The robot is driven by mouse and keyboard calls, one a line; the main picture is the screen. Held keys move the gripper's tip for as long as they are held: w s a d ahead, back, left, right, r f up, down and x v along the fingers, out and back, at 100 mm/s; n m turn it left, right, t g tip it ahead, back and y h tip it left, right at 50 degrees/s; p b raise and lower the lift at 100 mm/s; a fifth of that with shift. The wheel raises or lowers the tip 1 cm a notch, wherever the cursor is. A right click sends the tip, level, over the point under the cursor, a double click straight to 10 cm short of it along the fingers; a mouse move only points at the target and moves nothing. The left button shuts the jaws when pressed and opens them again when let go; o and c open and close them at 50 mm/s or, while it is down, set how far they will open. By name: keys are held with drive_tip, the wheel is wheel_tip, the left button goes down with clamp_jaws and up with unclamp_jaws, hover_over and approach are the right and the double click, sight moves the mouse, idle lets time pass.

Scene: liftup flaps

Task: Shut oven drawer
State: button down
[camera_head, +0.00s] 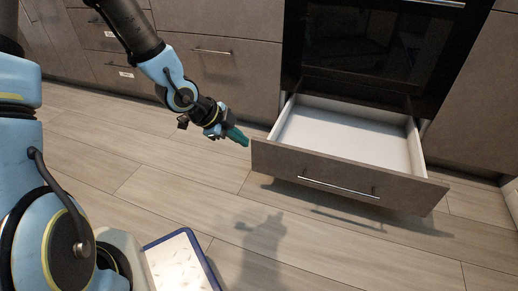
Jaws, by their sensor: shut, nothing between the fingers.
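The oven drawer (328,180) is pulled out below the black oven (365,50). It has a brown-grey front panel with a long metal handle (338,187). Its white inside (345,138) looks empty. My gripper (242,138) is shut and holds nothing. Its green fingertips point right, close to the left end of the drawer's front panel. I cannot tell whether they touch the panel.
Closed brown-grey cabinets (222,75) with metal handles line the wall left of the oven. Another cabinet panel (475,105) is at the right. The wood-plank floor (330,245) in front of the drawer is clear.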

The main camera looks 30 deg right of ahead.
drive_tip(key=b, duration=0.7)
approach(274, 151)
wheel_tip(274, 151, down, 5)
drive_tip(key=s, duration=0.3)
drive_tip(key=w+d, duration=0.1)
drive_tip(key=w+d+r, duration=0.1)
drive_tip(key=shift+w+d+r, duration=0.1)
drive_tip(key=shift+w+d, duration=0.25)
drive_tip(key=shift+w, duration=0.05)
